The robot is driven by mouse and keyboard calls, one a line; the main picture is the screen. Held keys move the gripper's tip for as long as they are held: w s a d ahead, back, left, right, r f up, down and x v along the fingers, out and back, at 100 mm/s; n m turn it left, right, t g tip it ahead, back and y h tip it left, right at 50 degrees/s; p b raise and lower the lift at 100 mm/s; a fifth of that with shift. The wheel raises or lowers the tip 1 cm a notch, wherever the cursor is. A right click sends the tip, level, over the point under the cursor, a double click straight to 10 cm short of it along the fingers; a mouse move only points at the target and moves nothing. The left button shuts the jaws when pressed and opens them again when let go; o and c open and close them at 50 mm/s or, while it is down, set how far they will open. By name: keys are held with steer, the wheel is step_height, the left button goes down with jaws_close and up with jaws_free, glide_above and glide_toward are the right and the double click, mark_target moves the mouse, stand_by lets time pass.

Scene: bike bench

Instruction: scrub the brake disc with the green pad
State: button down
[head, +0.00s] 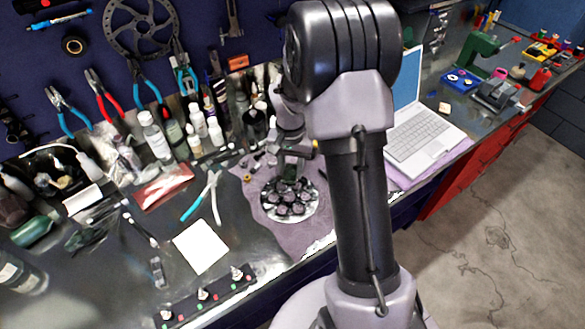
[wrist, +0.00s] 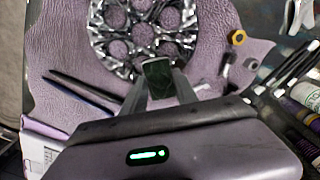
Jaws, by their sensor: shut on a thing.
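The brake disc (head: 291,205) lies flat on a purple cloth on the bench, a round metal piece with several round openings. In the wrist view the brake disc (wrist: 145,40) fills the top middle, its upper part cut off by the picture edge. My gripper (wrist: 158,84) is shut on the dark green pad (wrist: 157,73). The pad is at the disc's lower edge in the wrist view, overlapping it. I cannot tell whether it touches the disc. In the head view my gripper (head: 290,170) points down over the disc's far side, and the pad is hard to make out.
The purple cloth (wrist: 60,60) spreads around the disc. Bottles (head: 153,135) stand behind on the left. Pliers (head: 205,195) and a white sheet (head: 200,246) lie left of the cloth. A laptop (head: 412,135) stands to the right. Small nuts (wrist: 238,37) lie near the disc.

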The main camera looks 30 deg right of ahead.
steer(key=r, duration=0.2)
steer(key=r+p, duration=0.1)
steer(key=shift+s+d, duration=0.15)
steer(key=shift+d, duration=0.1)
steer(key=shift+r+p, duration=1.8)
steer(key=shift+r, duration=0.5)
